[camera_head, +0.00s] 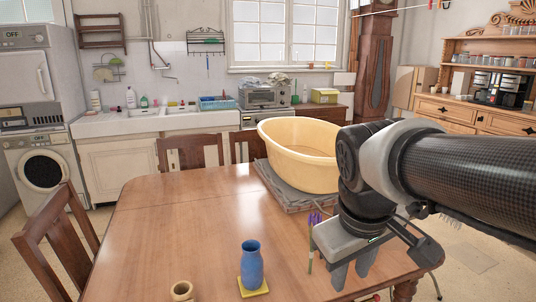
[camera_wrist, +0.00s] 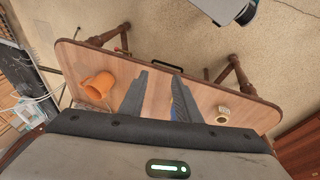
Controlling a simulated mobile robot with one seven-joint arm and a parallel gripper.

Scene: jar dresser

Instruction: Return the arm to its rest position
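My gripper (camera_head: 351,278) hangs from my arm at the right of the head view, above the right part of the wooden table (camera_head: 170,215). Its two fingers point down and are apart, with nothing seen between them. In the wrist view my gripper (camera_wrist: 160,73) also shows a gap between the fingers, with the table behind. My arm reaches in from the right edge of the head view and is still stretched out over the table side.
A blue vase (camera_head: 252,266) stands on a yellow pad (camera_head: 256,292), left of my gripper. A small tan jar (camera_head: 182,291) is at the front edge. A yellow tub (camera_head: 300,152) rests on grey cloth behind. An orange cup-like thing (camera_wrist: 97,86) shows in the wrist view. The table's left is clear.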

